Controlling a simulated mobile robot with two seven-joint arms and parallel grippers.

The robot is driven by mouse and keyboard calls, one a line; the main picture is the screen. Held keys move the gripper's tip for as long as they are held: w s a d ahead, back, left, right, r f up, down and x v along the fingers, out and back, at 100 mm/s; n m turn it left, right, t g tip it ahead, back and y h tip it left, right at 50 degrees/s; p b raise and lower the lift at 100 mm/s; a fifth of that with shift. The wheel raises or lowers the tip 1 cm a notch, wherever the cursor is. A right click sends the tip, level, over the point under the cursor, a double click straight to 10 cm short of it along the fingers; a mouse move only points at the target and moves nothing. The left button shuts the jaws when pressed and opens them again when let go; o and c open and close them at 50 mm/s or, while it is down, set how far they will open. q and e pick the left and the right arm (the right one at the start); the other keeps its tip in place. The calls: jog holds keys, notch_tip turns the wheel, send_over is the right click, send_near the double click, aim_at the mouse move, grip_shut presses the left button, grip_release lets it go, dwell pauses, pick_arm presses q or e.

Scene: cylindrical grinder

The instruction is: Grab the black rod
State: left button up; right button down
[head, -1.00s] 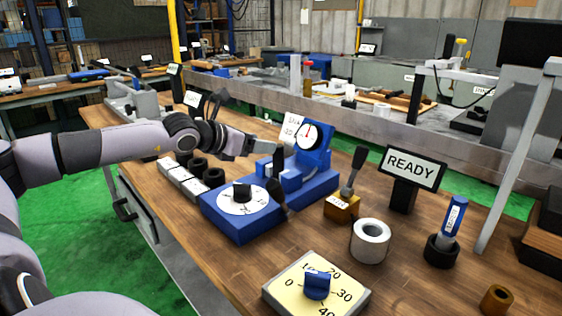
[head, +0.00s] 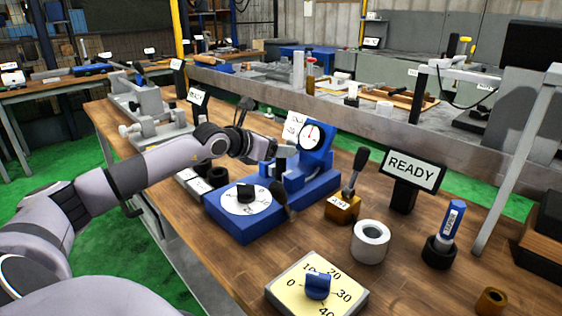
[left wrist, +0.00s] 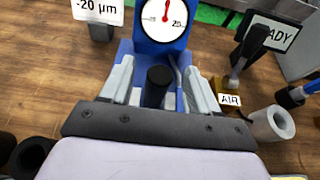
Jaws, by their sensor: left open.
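The black rod (left wrist: 160,76) stands in the blue gauge fixture; in the left wrist view its round dark end shows between my left gripper's two pale fingers. My left gripper (left wrist: 159,68) is open, with one finger on each side of the rod, and a gap seems to show on both sides. In the head view the left gripper (head: 287,151) is over the blue fixture (head: 310,182), in front of the dial gauge (head: 311,134). There the gripper largely hides the rod. My right gripper is not in view.
A blue base with a white dial (head: 245,199) and a black lever (head: 282,198) is close in front. An AIR lever block (head: 342,208), a metal ring (head: 370,241) and a READY sign (head: 411,171) stand to the right. Dark rings (head: 217,176) lie left.

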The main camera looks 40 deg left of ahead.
pick_arm(q)
jog(key=shift+x, duration=0.8)
jog(key=shift+s, duration=0.1)
grip_shut()
jog(key=shift+r, duration=0.1)
jog(key=shift+r, duration=0.1)
